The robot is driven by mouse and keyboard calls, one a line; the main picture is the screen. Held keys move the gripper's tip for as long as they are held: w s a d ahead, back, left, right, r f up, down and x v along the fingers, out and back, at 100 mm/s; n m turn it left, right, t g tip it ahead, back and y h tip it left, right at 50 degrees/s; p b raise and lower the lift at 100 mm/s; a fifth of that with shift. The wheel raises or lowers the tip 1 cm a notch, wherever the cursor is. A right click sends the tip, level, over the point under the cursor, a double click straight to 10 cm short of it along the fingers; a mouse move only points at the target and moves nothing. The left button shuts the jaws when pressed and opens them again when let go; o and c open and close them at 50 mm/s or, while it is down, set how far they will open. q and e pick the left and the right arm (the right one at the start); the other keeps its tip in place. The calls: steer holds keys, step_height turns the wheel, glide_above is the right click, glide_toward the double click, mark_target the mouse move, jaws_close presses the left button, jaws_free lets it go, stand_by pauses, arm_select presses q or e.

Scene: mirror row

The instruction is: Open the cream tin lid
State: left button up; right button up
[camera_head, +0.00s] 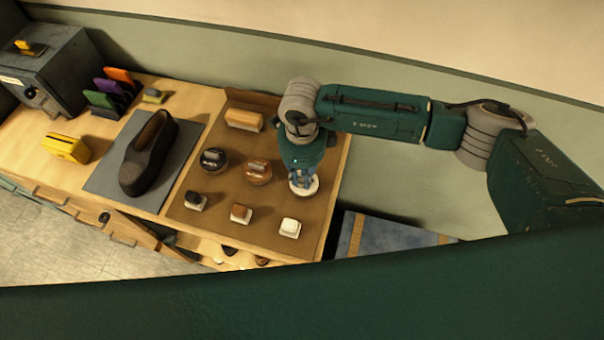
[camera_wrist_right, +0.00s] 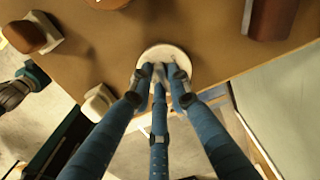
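The cream tin (camera_head: 304,187) is a small round pale tin at the right of the brown mat, with its white lid (camera_wrist_right: 178,53) on top. My right gripper (camera_head: 300,174) points down over it. In the right wrist view its three blue fingers (camera_wrist_right: 160,75) come together at the middle of the lid, closed around a small pale part there. The fingertips hide most of that middle part. The lid looks level, and I cannot see a gap under it.
A brown tin (camera_head: 257,172) and a black tin (camera_head: 213,159) stand left of the cream tin. Several small brushes, including a white one (camera_head: 290,228), stand in front. A wooden brush (camera_head: 244,120) lies behind. A dark shoe (camera_head: 148,155) stands on a grey mat.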

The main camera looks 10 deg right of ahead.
mark_target(302, 176)
jaws_close()
arm_select(q)
steer(key=shift+f, duration=0.1)
